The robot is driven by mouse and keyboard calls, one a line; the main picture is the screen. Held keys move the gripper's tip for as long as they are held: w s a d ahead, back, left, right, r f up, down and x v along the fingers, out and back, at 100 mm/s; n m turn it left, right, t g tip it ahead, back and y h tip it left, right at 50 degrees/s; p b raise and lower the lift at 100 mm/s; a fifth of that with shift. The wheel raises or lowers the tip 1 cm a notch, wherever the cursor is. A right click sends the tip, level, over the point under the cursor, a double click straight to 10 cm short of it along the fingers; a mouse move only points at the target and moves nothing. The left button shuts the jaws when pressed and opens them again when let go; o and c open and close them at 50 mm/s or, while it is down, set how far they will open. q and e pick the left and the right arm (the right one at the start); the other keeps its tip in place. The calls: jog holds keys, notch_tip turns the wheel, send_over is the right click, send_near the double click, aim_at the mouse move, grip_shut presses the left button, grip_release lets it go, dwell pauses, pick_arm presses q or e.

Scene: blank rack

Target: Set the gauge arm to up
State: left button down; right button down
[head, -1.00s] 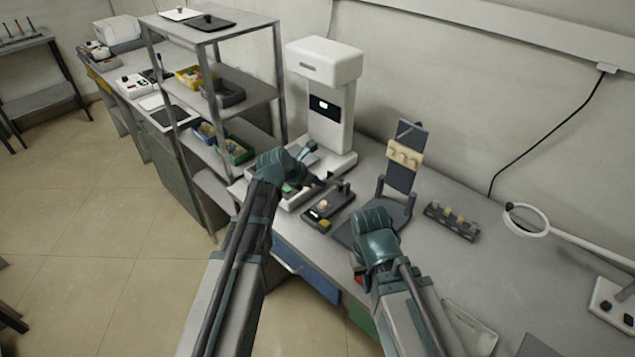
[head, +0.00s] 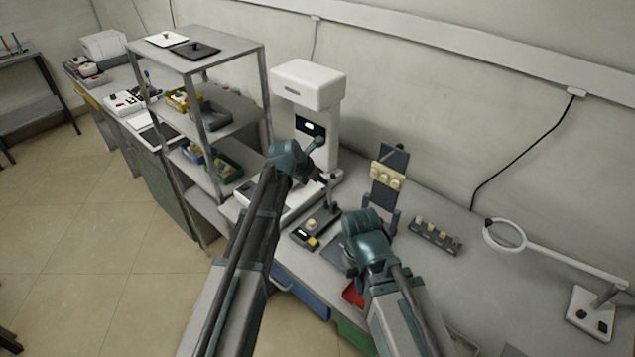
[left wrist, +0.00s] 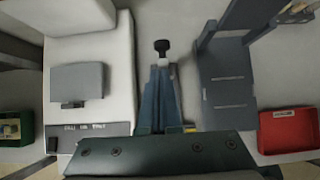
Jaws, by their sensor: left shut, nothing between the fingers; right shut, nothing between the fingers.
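The gauge (head: 309,240) is a small dark block with a yellow button on the bench, in front of the white column machine. Its thin dark arm (head: 331,193) appears to stand upright from the far end of the block. My left gripper (head: 322,179) is shut and empty, with its fingertips close beside the arm's upper part; I cannot tell whether they touch. In the left wrist view, a black knob (left wrist: 162,47) shows just beyond the shut fingertips (left wrist: 161,68), and the gripper hides most of the gauge. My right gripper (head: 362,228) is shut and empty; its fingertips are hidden.
The white column machine (head: 308,85) stands behind the left gripper, beside a metal shelf rack (head: 258,75). A dark upright stand (head: 389,165) and a block of pegs (head: 435,238) are to the right. A ring magnifier (head: 505,236) stands further right. A red bin (head: 353,293) is at the front edge.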

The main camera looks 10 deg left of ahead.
pick_arm(q)
jog(key=shift+w+r, duration=0.15)
jog(key=shift+r, duration=0.05)
pick_arm(e)
jog(key=shift+r, duration=0.2)
dwell(0.3)
